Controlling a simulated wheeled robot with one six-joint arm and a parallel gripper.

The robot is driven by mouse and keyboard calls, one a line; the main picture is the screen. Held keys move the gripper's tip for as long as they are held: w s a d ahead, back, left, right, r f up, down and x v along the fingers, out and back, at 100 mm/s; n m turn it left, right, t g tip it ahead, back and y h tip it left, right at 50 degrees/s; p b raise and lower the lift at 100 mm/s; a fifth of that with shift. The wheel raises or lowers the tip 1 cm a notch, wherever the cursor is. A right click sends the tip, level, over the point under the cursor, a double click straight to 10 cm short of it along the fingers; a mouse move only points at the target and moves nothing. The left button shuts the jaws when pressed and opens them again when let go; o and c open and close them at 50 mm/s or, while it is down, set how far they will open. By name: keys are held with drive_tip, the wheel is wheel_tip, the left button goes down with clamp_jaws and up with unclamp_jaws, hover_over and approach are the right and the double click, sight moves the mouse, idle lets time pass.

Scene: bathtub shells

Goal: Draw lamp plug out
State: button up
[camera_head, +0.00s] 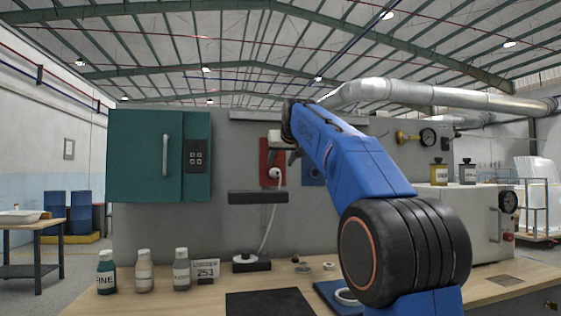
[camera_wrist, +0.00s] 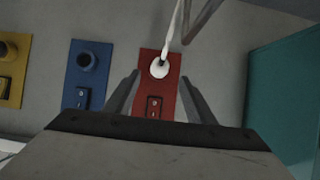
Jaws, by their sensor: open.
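A white plug (camera_head: 275,173) sits in a red wall plate (camera_head: 265,155) on the grey panel, and its white cord (camera_head: 270,225) hangs down to a dark block on the bench. In the wrist view the plug (camera_wrist: 159,68) shows in the red plate (camera_wrist: 172,92), with a rocker switch on the same plate. My gripper (camera_wrist: 160,77) is open, its two fingers on either side of the red plate in that view, the plug between and just past the tips. Contact cannot be told. In the head view my gripper (camera_head: 287,145) is beside the plate, partly hidden by my arm.
A blue plate (camera_wrist: 85,75) and a yellow plate (camera_wrist: 14,60) are beside the red one. A teal cabinet (camera_head: 140,155) is to the left. A dark horizontal bar (camera_head: 257,197) is below the plug. Several bottles (camera_head: 144,270) and a black mat (camera_head: 268,304) are on the bench.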

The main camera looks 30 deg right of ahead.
sight(277, 170)
drive_tip(key=shift+x, duration=3.65)
drive_tip(key=c, duration=1.2)
drive_tip(key=shift+s+a, duration=0.25)
drive_tip(key=shift+s, duration=0.55)
drive_tip(key=shift+s+a, duration=0.2)
drive_tip(key=shift+s, duration=0.55)
drive_tip(key=shift+s+a, duration=0.25)
drive_tip(key=shift+s, duration=0.55)
drive_tip(key=shift+s+a, duration=0.2)
drive_tip(key=shift+s, duration=0.55)
drive_tip(key=shift+s+a, duration=0.2)
drive_tip(key=shift+s, duration=0.55)
drive_tip(key=shift+s+a, duration=0.25)
drive_tip(key=shift+s, duration=0.55)
